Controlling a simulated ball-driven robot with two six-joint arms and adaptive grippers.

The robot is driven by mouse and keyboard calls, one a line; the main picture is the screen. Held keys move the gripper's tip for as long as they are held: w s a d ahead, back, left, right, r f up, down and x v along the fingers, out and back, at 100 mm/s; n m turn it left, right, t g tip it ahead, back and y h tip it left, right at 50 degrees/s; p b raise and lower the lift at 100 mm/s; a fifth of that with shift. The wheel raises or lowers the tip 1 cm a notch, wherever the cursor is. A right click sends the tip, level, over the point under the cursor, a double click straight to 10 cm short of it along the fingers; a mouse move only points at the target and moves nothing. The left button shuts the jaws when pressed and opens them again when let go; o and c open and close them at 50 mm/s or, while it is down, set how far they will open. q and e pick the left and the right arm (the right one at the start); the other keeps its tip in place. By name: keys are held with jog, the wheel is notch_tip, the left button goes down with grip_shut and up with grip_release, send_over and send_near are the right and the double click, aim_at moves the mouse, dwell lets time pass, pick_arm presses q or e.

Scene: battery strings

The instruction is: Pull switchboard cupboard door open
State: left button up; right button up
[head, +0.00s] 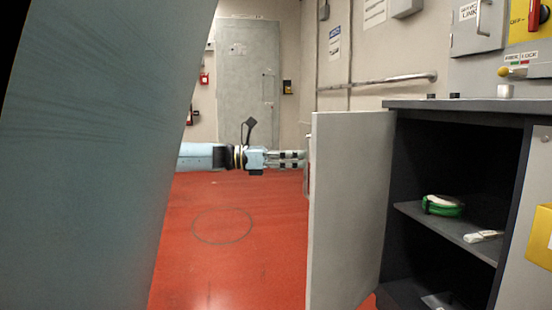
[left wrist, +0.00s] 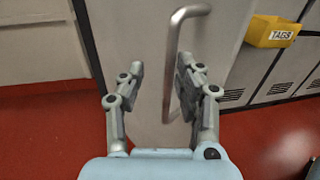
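The grey cupboard door (head: 348,210) stands swung wide open, and the cupboard's dark inside shows to its right. Its bar handle (left wrist: 171,70) is on the door's outer face (left wrist: 140,25) in the left wrist view; only a sliver of the handle side shows in the head view. My left gripper (head: 303,160) is at the door's outer face. In the left wrist view its two fingers (left wrist: 160,68) are apart, with the handle bar between them and a gap on the left finger's side. Contact with the right finger is unclear. My right gripper is not in view.
Inside the cupboard, a shelf (head: 415,212) holds a green roll (head: 443,205) and a white item (head: 484,236). A yellow TAGS bin (left wrist: 272,32) is at the right. The red floor (head: 240,260) left of the door is clear. A grey door (head: 248,75) stands behind.

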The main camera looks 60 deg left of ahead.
pick_arm(q)
jog(key=v, duration=1)
